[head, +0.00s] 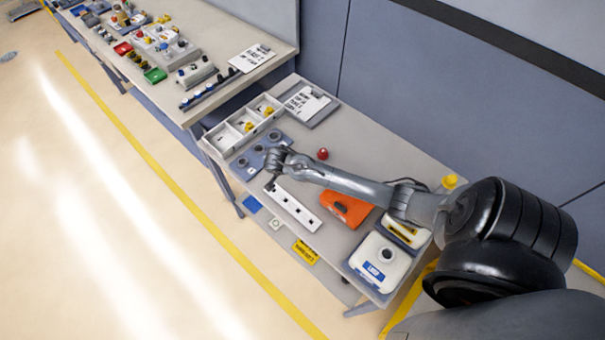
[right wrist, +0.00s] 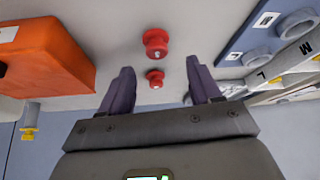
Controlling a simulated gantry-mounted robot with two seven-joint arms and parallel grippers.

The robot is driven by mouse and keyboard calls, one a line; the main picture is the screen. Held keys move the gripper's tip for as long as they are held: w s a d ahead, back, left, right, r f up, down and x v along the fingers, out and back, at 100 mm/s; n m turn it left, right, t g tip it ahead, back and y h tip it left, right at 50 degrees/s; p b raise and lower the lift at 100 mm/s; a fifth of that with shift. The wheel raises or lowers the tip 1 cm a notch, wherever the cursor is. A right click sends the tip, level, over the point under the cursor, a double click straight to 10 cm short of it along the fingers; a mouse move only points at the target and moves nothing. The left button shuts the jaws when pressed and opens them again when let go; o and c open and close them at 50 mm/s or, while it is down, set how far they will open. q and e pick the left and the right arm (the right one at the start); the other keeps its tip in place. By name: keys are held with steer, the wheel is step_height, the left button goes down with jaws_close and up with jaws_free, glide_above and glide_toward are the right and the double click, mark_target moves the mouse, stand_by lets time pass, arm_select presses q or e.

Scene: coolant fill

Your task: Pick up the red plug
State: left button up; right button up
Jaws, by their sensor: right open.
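A red plug (head: 323,154) stands on the grey bench in the head view, just behind my right forearm. The right wrist view shows two red knob-shaped pieces, a larger one (right wrist: 155,42) and a smaller one (right wrist: 155,78). I cannot tell from the head view whether these are two separate plugs. My right gripper (right wrist: 160,70) is open, and both red pieces appear between or just past its fingers, with gaps on both sides. In the head view my right gripper (head: 270,183) is small, beside the blue socket panel (head: 247,160). My left gripper is not in view.
An orange box (head: 347,209), a white perforated strip (head: 293,204) and a white container (head: 380,262) are on the bench. Another bench (head: 225,92) holds many parts.

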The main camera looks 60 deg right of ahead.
steer(key=shift+x, duration=3.35)
steer(key=shift+s, duration=0.15)
steer(key=c, duration=1)
steer(key=shift+a, duration=0.1)
